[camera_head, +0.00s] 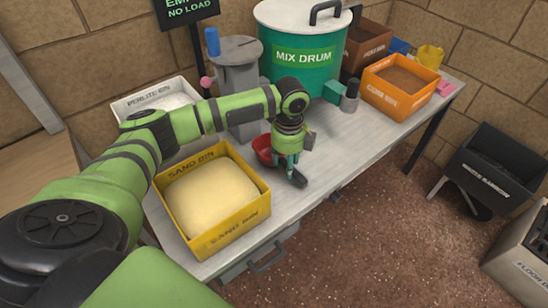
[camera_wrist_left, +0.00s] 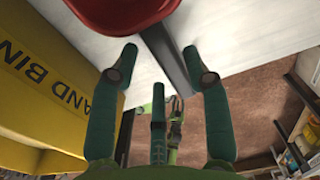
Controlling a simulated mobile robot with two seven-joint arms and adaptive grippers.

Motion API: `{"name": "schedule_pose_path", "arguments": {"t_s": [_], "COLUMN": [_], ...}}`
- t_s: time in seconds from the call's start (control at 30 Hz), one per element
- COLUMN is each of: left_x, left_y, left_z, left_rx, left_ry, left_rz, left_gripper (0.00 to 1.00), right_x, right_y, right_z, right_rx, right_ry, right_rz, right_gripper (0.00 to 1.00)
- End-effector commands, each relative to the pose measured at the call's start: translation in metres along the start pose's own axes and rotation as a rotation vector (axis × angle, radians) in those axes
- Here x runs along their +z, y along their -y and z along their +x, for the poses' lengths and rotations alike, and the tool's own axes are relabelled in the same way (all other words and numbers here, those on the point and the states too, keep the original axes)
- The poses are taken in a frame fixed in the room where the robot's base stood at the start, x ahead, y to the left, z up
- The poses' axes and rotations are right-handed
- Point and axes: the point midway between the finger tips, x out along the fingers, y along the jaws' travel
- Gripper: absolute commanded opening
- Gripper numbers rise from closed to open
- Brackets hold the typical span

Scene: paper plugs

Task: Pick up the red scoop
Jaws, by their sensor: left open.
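The red scoop (camera_head: 262,151) lies on the grey workbench to the right of the sand bin, partly hidden by my left gripper (camera_head: 288,163) in the head view. Its dark grey handle (camera_head: 298,178) points toward the bench's front edge. In the left wrist view the scoop's red bowl (camera_wrist_left: 140,12) is at the top, and its handle runs down between the two spread green fingertips of my left gripper (camera_wrist_left: 160,54). The gripper is open, with a finger on either side of the handle. I cannot tell whether a finger touches it. My right gripper is not in view.
The yellow sand bin (camera_head: 232,229) stands close left of the scoop. Behind are the white perlite bin (camera_head: 130,104), a grey machine (camera_head: 240,79), the green mix drum (camera_head: 302,66) and an orange bin (camera_head: 396,101). The bench right of the gripper is mostly clear.

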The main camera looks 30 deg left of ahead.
Motion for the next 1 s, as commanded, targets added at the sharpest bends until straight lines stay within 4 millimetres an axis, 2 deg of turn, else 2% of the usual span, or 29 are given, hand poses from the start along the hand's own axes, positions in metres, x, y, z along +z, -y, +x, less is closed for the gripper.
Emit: {"name": "schedule_pose_path", "arguments": {"t_s": [0.03,0.2,0.5,0.53,0.63,1.0], "left_x": [-0.001,0.000,0.000,0.000,0.000,0.000], "left_y": [0.000,0.001,0.001,0.001,0.001,0.001], "left_z": [0.010,0.033,0.040,0.040,0.040,0.038], "left_rx": [0.005,0.003,0.001,0.001,0.001,-0.001], "left_ry": [-0.001,0.000,0.000,0.000,0.000,0.000], "left_rz": [0.000,0.000,0.001,0.001,0.001,0.001], "left_gripper": [0.48,0.48,0.48,0.44,0.04,0.02], "right_x": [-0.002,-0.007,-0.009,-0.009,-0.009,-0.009], "right_y": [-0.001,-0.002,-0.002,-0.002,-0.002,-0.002], "right_z": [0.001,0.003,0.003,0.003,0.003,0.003], "right_rx": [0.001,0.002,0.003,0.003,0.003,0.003], "right_ry": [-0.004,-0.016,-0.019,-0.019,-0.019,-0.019], "right_rz": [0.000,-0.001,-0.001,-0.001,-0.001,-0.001], "right_gripper": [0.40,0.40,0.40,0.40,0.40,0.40]}}
